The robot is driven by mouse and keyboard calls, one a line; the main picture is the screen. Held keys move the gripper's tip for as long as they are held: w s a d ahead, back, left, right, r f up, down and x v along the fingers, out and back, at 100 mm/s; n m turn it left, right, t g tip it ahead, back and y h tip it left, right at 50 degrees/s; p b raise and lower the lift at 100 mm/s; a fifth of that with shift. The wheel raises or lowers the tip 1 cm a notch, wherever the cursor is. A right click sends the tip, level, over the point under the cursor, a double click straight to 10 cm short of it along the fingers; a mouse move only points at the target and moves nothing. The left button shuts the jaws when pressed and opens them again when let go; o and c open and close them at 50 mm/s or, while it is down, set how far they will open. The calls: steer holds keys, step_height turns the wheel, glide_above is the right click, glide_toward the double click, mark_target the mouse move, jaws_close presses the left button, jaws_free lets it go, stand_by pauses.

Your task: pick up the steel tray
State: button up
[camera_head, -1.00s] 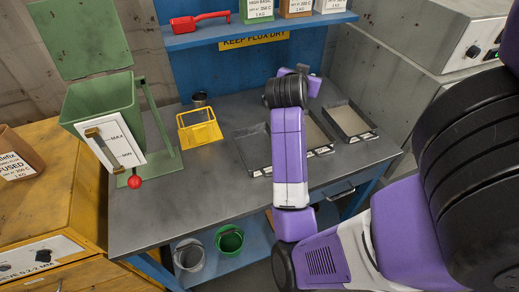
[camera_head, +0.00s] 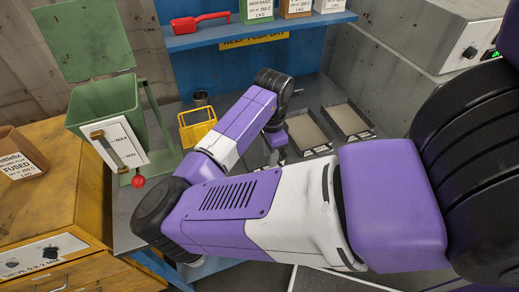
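Two shallow grey trays with pale contents show on the grey bench right of my arm: a middle tray (camera_head: 309,132) and a right tray (camera_head: 348,121). A third, at the left of the row, is almost wholly hidden behind my forearm and gripper. I cannot tell from labels which one is the steel tray. My gripper (camera_head: 277,150) points down beside the middle tray's left side, over the place of the left tray. Its fingers are small, dark and partly hidden by my arm, so I cannot tell whether they are open or touching a tray.
A green hopper (camera_head: 107,103) with a red-knobbed lever stands at the bench's left. A yellow wire basket (camera_head: 197,131) and a small metal cup (camera_head: 200,98) stand behind my arm. A blue shelf (camera_head: 245,32) with boxes and a red scoop hangs above. A grey control box (camera_head: 440,30) is at right.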

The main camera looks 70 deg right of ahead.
steer(key=shift+w+d+f+p, duration=0.15)
steer(key=shift+f+p, duration=0.1)
steer(key=shift+f, duration=0.65)
steer(key=shift+s+d+f+p, duration=0.1)
steer(key=shift+f+p, duration=0.15)
steer(key=shift+f, duration=0.65)
steer(key=shift+w+d+f+p, duration=0.15)
steer(key=shift+f+p, duration=0.1)
steer(key=shift+f, duration=0.65)
steer(key=shift+s, duration=0.1)
jaws_close()
